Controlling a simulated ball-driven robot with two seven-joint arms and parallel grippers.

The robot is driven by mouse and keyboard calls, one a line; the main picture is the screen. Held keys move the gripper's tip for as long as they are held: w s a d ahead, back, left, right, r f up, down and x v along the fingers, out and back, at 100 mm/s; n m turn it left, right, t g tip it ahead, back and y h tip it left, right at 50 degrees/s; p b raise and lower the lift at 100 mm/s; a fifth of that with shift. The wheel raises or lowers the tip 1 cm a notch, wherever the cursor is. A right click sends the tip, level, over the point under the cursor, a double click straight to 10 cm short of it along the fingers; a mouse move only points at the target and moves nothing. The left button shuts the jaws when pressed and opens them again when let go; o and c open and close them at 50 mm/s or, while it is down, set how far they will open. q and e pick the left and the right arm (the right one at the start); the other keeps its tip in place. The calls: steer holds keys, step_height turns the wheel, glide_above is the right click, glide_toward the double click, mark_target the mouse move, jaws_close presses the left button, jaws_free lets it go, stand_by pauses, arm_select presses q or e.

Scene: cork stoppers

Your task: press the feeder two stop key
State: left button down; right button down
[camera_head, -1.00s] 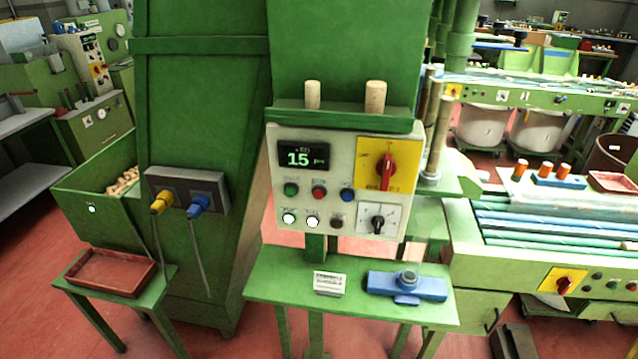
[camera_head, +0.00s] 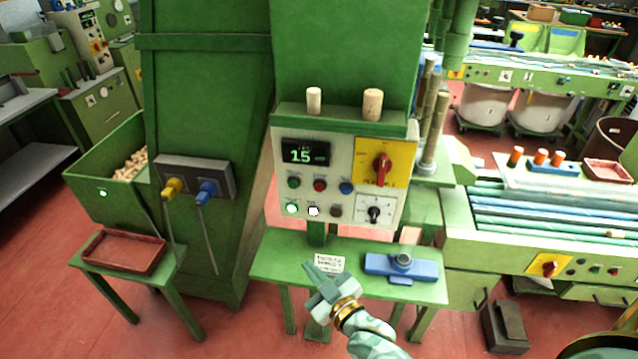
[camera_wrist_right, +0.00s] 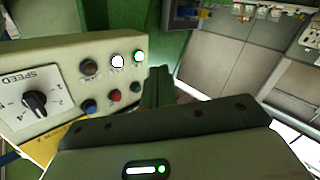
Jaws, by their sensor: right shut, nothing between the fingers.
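The control panel (camera_head: 344,215) is a cream box on the green machine. A display reading 15 (camera_head: 305,153) is at its upper left. Below it sit a green key (camera_head: 294,182), a red key (camera_head: 320,184) and a blue key (camera_head: 346,187). A lower row has a green-lit key (camera_head: 291,208), a white-lit key (camera_head: 313,211) and a dark key (camera_head: 335,211). Their labels are too small to tell which is feeder two stop. My right gripper (camera_head: 311,267) is shut and empty, below the panel. Its fingers (camera_wrist_right: 158,86) appear beside the rotated panel (camera_wrist_right: 70,72) in the wrist view. My left gripper is out of view.
A yellow plate with a red rotary switch (camera_head: 381,167) and a speed knob (camera_head: 375,213) occupy the panel's right side. A green shelf (camera_head: 262,281) below holds a small card (camera_head: 329,263) and a blue fixture (camera_head: 376,265). Two corks (camera_head: 314,100) (camera_head: 372,103) stand above the panel.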

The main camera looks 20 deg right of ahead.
mark_target(319, 188)
step_height(319, 188, up, 11)
steer(key=n+t, duration=0.1)
steer(key=t, duration=0.2)
steer(key=shift+w+d+r+n+t, duration=0.2)
steer(key=shift+n+t, duration=0.1)
steer(key=shift+t, duration=0.1)
steer(key=w+d+b, duration=0.2)
steer(key=w+d, duration=0.2)
steer(key=w, duration=0.3)
steer(key=shift+w+d, duration=0.15)
steer(key=shift+d, duration=0.25)
steer(key=shift+w+d, duration=0.1)
steer(key=shift+w, duration=0.05)
stand_by(1.4)
steer(key=shift+w+d, duration=0.15)
steer(key=shift+w, duration=0.05)
